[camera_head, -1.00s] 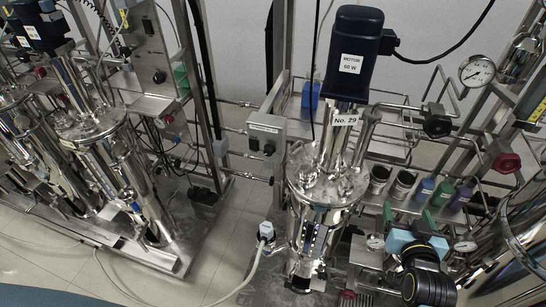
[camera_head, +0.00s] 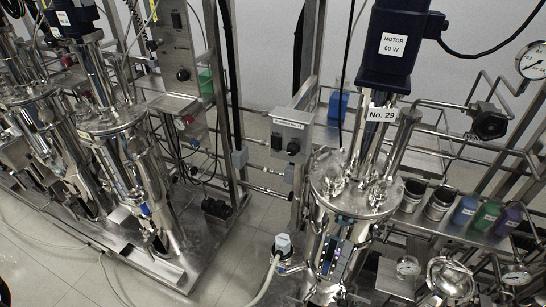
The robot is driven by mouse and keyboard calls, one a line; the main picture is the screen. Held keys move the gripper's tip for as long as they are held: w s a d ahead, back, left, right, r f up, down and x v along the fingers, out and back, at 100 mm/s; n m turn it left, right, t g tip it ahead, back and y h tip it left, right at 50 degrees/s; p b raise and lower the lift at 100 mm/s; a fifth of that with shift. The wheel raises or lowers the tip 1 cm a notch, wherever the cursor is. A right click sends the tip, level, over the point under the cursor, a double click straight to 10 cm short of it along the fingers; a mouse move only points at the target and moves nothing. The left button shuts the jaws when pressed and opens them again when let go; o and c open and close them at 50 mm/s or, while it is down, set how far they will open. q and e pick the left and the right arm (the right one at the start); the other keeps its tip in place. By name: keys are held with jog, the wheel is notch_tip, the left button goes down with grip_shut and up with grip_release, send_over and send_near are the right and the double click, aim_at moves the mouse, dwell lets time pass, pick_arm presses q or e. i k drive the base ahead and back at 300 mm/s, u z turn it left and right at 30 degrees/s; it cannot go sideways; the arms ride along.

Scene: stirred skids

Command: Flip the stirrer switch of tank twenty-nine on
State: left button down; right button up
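Tank twenty-nine (camera_head: 352,195) is a shiny steel vessel right of the middle, with a white "No. 29" tag (camera_head: 381,114) above its lid. A dark blue motor (camera_head: 398,38) marked "MOTOR 60 W" stands on top of it. A grey control box (camera_head: 291,130) with a label strip is fixed to the frame left of the tank. Neither of my grippers is in view.
A second skid with steel tanks (camera_head: 120,150) and an upright panel (camera_head: 178,45) stands at the left. A pale hose (camera_head: 268,280) runs beside tank twenty-nine. Steel cups and coloured bottles (camera_head: 465,211) sit right of it. Tiled floor shows between the skids.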

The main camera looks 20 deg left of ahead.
aim_at(275, 142)
jog(key=k, duration=1.3)
jog(key=z, duration=0.7)
jog(key=i, duration=1.45)
jog(key=u, duration=0.9)
